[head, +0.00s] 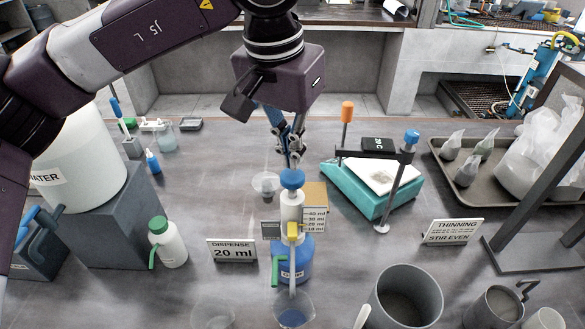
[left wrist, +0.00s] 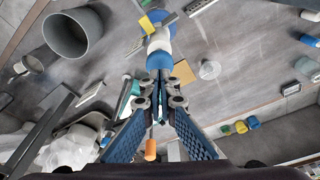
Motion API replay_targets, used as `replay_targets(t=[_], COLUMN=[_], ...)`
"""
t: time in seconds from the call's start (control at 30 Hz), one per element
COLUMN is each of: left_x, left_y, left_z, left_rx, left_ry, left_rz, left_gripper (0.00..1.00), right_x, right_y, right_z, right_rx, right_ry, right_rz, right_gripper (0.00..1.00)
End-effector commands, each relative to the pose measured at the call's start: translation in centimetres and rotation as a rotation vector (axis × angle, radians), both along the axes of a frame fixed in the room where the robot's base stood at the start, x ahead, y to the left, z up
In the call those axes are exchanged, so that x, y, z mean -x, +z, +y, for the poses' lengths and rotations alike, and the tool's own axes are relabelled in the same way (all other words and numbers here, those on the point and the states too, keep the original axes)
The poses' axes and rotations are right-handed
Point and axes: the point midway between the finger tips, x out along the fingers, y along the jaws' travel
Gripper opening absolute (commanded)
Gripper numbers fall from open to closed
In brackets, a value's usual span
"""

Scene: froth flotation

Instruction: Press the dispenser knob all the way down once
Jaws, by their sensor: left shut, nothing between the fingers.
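The dispenser (head: 292,258) is a blue bottle with a white pump body and a blue knob (head: 292,179) on top. It stands upright on the bench. A clear beaker (head: 293,310) with a little blue liquid stands at its front. My left gripper (head: 292,164) points down with its fingers shut and empty, right above the knob. In the left wrist view the fingertips (left wrist: 159,76) overlap the edge of the blue knob (left wrist: 159,60). I cannot tell whether they touch it. My right gripper is not in view.
A sign (head: 232,251) reading "DISPENSE 20 ml" stands left of the dispenser. A small clear cup (head: 265,184) stands behind it. A teal device (head: 370,187) with a black clamp bar is to the right.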

Motion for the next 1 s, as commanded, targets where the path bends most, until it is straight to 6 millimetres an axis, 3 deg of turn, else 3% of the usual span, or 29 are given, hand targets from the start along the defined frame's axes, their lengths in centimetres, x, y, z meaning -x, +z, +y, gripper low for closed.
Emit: replay_targets(t=[0.53,1.0], left_x=[0.0,0.0], left_y=[0.2,4.7], left_z=[0.0,0.0], left_rx=[0.001,0.001], left_ry=[0.0,0.0], left_rz=[-0.001,-0.001], left_gripper=[0.0,0.0], right_x=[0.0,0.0], right_y=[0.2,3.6], right_z=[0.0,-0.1], right_rx=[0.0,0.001], right_ry=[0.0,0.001], right_rz=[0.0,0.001], right_gripper=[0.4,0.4])
